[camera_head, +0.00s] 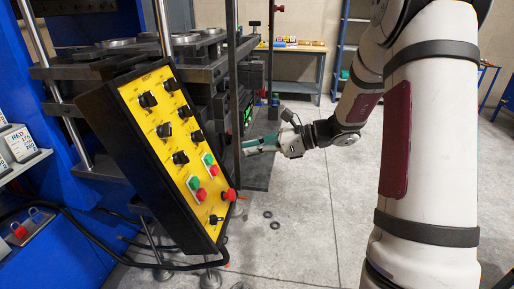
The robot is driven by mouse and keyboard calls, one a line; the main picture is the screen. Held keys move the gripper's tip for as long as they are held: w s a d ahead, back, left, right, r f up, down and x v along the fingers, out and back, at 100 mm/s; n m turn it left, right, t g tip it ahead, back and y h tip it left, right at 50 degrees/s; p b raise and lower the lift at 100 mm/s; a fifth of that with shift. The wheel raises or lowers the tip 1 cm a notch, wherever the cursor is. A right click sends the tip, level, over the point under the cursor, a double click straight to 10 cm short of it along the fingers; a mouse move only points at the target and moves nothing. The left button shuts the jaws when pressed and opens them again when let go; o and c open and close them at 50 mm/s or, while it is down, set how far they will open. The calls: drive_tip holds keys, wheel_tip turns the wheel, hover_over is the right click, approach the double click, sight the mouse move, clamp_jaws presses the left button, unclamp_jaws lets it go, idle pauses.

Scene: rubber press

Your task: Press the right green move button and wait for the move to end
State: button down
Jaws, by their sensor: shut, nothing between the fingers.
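A yellow control panel (165,128) in a black box stands tilted at left centre. It carries several black knobs and two pairs of push buttons. The right green button (208,159) sits above a red button (213,171). The left green button (194,183) sits lower, above another red button (201,195). My gripper (248,147) is shut and empty. In the picture it shows to the right of the panel, apart from the buttons, with its fingertips toward the dark press frame. Its depth relative to the panel is hard to tell.
A red mushroom button (230,195) sticks out at the panel's right edge. A dark upright post (236,90) stands between the panel and my gripper in the picture. The blue press frame (110,205) is behind the panel. Rings (268,214) lie on the open grey floor.

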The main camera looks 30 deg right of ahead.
sight(212, 158)
drive_tip(key=x, duration=0.9)
drive_tip(key=shift+w+a+f+p, duration=0.15)
drive_tip(key=shift+w+a+p, duration=0.1)
drive_tip(key=shift+p, duration=0.15)
